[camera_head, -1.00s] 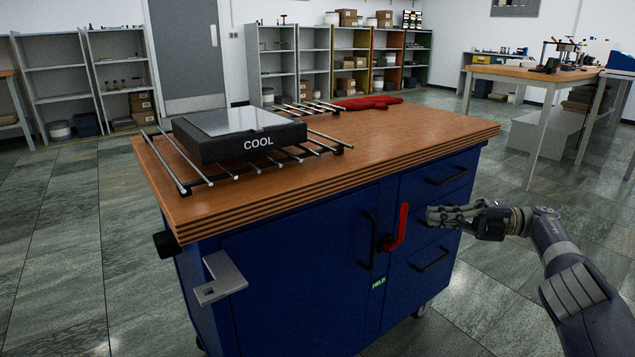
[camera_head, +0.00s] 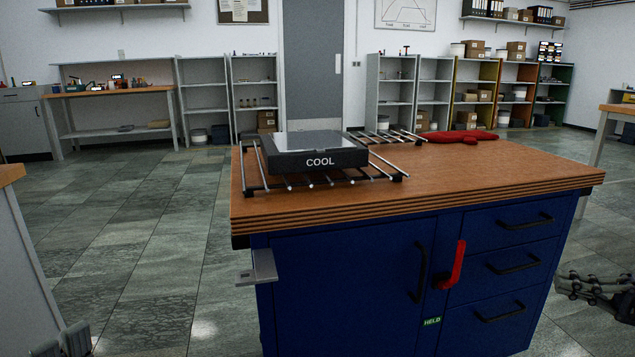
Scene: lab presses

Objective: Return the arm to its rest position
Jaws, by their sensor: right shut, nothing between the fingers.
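My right gripper (camera_head: 592,286) is at the right edge of the head view, beside the blue cabinet's drawers and apart from them. Its fingers are shut and hold nothing, and the rest of that arm is cut off by the frame. A grey part at the bottom left corner looks like the tip of my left gripper (camera_head: 66,343); most of it is out of frame and I cannot tell its jaw state.
A blue cabinet (camera_head: 345,285) with a wooden top (camera_head: 470,170) stands ahead. A black block marked COOL (camera_head: 318,159) sits on a metal rack (camera_head: 262,187). A red cloth-like thing (camera_head: 455,136) lies behind. A red handle (camera_head: 453,266) sticks out in front. Floor at left is open.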

